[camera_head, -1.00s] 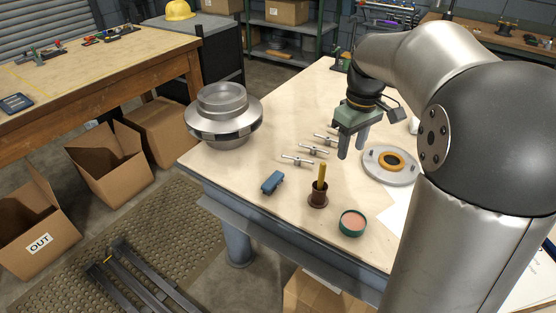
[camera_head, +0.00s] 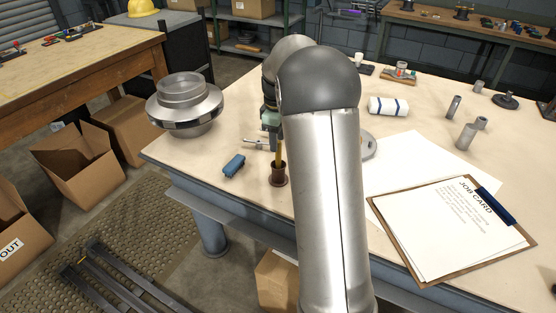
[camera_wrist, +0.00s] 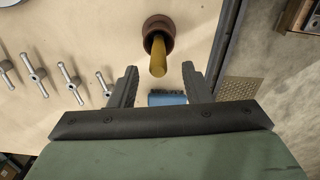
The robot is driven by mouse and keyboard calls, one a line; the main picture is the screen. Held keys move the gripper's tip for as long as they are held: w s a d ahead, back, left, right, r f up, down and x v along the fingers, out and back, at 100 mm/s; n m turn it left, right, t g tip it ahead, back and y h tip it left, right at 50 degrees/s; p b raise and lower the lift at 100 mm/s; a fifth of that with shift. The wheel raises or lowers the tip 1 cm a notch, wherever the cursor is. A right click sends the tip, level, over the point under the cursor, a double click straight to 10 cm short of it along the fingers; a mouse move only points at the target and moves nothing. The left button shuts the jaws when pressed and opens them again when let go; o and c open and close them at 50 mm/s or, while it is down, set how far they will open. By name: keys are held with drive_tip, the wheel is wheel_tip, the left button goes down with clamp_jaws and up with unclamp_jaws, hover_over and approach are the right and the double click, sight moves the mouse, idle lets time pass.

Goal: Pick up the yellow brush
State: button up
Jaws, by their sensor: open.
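The yellow brush (camera_head: 280,156) stands handle-up in a brown cup (camera_head: 278,178) on the workbench. The brush (camera_wrist: 158,60) and cup (camera_wrist: 158,25) also show in the wrist view. Only the handle shows; its lower end is hidden in the cup. My gripper (camera_wrist: 160,80) is open and empty. The handle's free end lies just beyond the fingertips, roughly centred between them, apart from both fingers. In the head view my arm hides most of the gripper, and only a green part of it shows beside the brush.
A blue block-like item (camera_head: 234,165) lies left of the cup. It shows between the fingers in the wrist view (camera_wrist: 167,99). Several metal T-shaped pieces (camera_wrist: 34,68) lie nearby. A stepped metal casing (camera_head: 186,102) stands further left. A clipboard (camera_head: 450,222) lies at right.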

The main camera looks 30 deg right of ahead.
hover_over(278, 168)
drive_tip(key=shift+w+d+f+p, duration=0.1)
drive_tip(key=shift+w+f+p, duration=0.05)
drive_tip(key=shift+f, duration=0.85)
drive_tip(key=shift+w+d+f+p, duration=0.1)
drive_tip(key=shift+f+p, duration=0.05)
drive_tip(key=shift+f, duration=0.9)
drive_tip(key=shift+w+f+p, duration=0.15)
drive_tip(key=shift+f, duration=0.85)
clamp_jaws()
